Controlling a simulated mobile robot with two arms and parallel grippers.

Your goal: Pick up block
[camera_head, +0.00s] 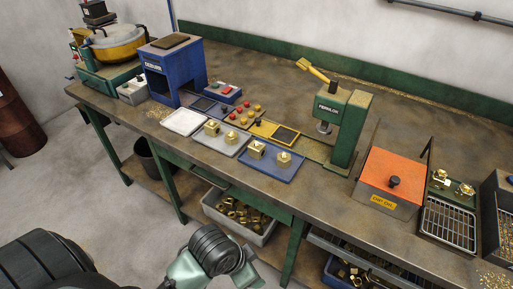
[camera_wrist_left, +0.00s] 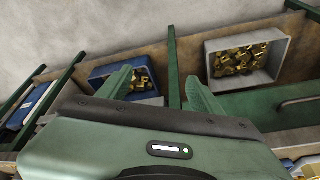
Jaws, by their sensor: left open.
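Several brass blocks stand on trays on the workbench in the head view. One block (camera_head: 256,149) and a rounder brass piece (camera_head: 284,159) stand on the blue tray (camera_head: 271,173). Two more, a block (camera_head: 212,127) and another (camera_head: 231,137), stand on the grey tray (camera_head: 214,142). My left gripper (camera_wrist_left: 160,88) is open and empty in the left wrist view, with its two green fingers apart. Bins of brass pieces lie beyond it. In the head view my arm is low in front of the bench, below and apart from the blocks. My right gripper is not in view.
A green press (camera_head: 345,125) stands behind the blue tray, with an orange-lidded box (camera_head: 396,178) to its right. A blue machine (camera_head: 172,72) stands at the left. An empty white tray (camera_head: 184,121) is beside it. A grey bin (camera_head: 238,222) sits under the bench.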

